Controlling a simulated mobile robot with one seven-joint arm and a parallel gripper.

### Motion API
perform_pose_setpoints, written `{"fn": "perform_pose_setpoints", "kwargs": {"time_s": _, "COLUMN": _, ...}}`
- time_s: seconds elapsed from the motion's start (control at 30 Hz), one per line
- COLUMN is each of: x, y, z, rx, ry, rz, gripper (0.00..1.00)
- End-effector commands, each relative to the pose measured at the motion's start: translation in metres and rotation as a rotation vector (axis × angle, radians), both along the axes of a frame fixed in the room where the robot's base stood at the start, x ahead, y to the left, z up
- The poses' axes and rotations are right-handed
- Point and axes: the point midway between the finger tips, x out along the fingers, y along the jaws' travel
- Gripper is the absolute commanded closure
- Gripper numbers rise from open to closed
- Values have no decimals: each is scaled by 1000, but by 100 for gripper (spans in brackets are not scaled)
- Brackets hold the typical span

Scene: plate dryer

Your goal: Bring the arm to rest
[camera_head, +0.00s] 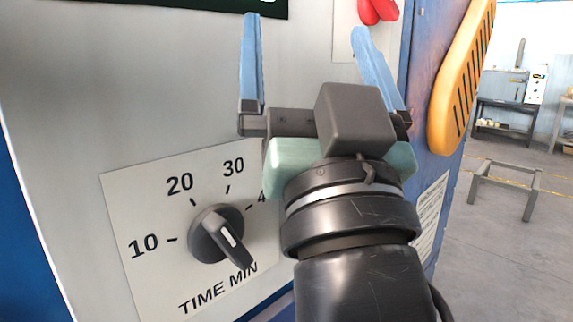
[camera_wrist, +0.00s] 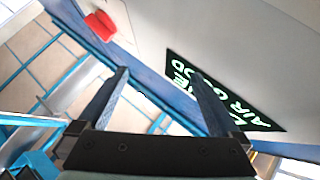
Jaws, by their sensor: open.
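My gripper (camera_head: 310,68) is open and empty, with its two blue fingers spread and pointing up in the head view. It is in front of the pale panel of the plate dryer (camera_head: 150,80), right of and above a black timer knob (camera_head: 217,234). The knob's white mark points to the lower right. My wrist hides part of the dial plate (camera_head: 130,200). In the wrist view, the gripper's fingers (camera_wrist: 158,85) have nothing between them, and the dryer panel (camera_wrist: 230,30) lies beyond them.
A red switch (camera_head: 375,10) is on the panel above my gripper; it also shows in the wrist view (camera_wrist: 100,25). A dark sign with green letters (camera_wrist: 220,90) is near the right finger. A yellow slotted handle (camera_head: 460,80) is at right. Open floor and a grey stand (camera_head: 505,178) lie farther right.

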Motion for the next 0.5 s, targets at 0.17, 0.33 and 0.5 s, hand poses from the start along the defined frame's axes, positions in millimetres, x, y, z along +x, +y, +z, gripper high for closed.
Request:
{"fn": "perform_pose_setpoints", "kwargs": {"time_s": 0.17, "x": -56, "y": 24, "z": 17, "rx": -66, "ry": -120, "rz": -157, "gripper": 0}}
{"fn": "perform_pose_setpoints", "kwargs": {"time_s": 0.33, "x": -57, "y": 21, "z": 74, "rx": -68, "ry": -124, "rz": -177, "gripper": 0}}
{"fn": "perform_pose_setpoints", "kwargs": {"time_s": 0.5, "x": -57, "y": 21, "z": 124, "rx": -69, "ry": -122, "rz": -177, "gripper": 0}}
